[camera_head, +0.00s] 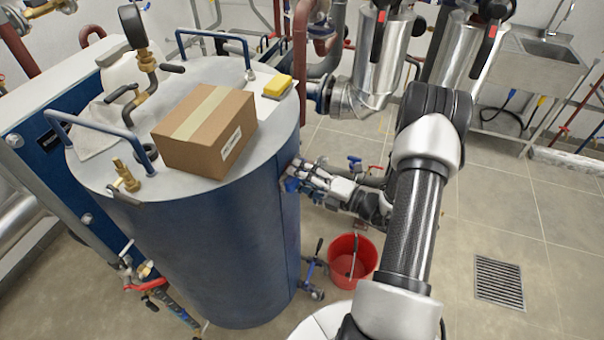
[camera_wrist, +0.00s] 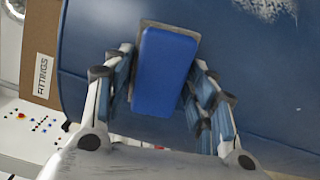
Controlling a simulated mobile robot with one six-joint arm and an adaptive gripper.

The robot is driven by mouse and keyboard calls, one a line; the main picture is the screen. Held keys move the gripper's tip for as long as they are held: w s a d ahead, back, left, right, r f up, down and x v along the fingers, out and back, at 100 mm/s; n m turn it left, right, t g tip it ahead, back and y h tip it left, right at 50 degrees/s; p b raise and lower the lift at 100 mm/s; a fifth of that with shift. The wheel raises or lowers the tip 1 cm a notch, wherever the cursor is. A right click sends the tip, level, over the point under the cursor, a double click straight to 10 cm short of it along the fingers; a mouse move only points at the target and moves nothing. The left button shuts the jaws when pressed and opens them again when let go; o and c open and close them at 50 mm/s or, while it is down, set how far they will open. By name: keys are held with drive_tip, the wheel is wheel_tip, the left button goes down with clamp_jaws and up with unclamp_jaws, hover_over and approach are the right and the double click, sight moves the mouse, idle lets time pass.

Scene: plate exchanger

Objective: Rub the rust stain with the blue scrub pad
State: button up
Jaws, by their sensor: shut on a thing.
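The blue scrub pad (camera_wrist: 165,72) is held between the fingers of my gripper (camera_wrist: 160,85), its blue face toward the wrist camera and a grey-brown edge showing around it. In the head view my gripper (camera_head: 306,180) is at the right side of the blue tank (camera_head: 225,240), with a bit of the blue pad (camera_head: 291,185) showing beside the wall. The tank wall (camera_wrist: 100,30) lies behind the pad in the wrist view. I cannot tell whether the pad touches it. I see no clear rust stain; a whitish speckled patch (camera_wrist: 268,8) is at the top right.
A cardboard box (camera_head: 205,130) and a yellow sponge (camera_head: 277,86) sit on the tank's lid. A red bucket (camera_head: 351,262) stands on the floor below my gripper. Pipes and valves (camera_head: 310,268) crowd the tank's right side. The floor around the drain grate (camera_head: 499,282) is clear.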

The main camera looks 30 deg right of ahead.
drive_tip(key=shift+s+a+p, duration=0.25)
drive_tip(key=shift+s+a, duration=0.25)
drive_tip(key=shift+a, duration=0.5)
drive_tip(key=shift+s+a+p, duration=0.25)
drive_tip(key=shift+s+a, duration=0.3)
drive_tip(key=shift+a, duration=0.4)
drive_tip(key=shift+s+a+p, duration=0.25)
drive_tip(key=shift+s+a, duration=0.25)
drive_tip(key=shift+a, duration=0.5)
drive_tip(key=shift+r+p, duration=1.1)
drive_tip(key=shift+r, duration=0.15)
drive_tip(key=shift+w+d, duration=1.8)
drive_tip(key=shift+d, duration=1.6)
drive_tip(key=shift+s+a+p, duration=0.25)
drive_tip(key=shift+s+a, duration=0.35)
drive_tip(key=shift+a, duration=0.5)
drive_tip(key=shift+s+a+p, duration=0.25)
drive_tip(key=shift+s+a, duration=0.35)
drive_tip(key=shift+a, duration=0.55)
drive_tip(key=shift+s+a+p, duration=0.25)
drive_tip(key=shift+s+a, duration=0.35)
drive_tip(key=shift+a, duration=0.5)
drive_tip(key=shift+s+d+f, duration=0.1)
drive_tip(key=shift+v, duration=2.9)
drive_tip(key=shift+p+v, duration=0.35)
drive_tip(key=shift+v, duration=1.15)
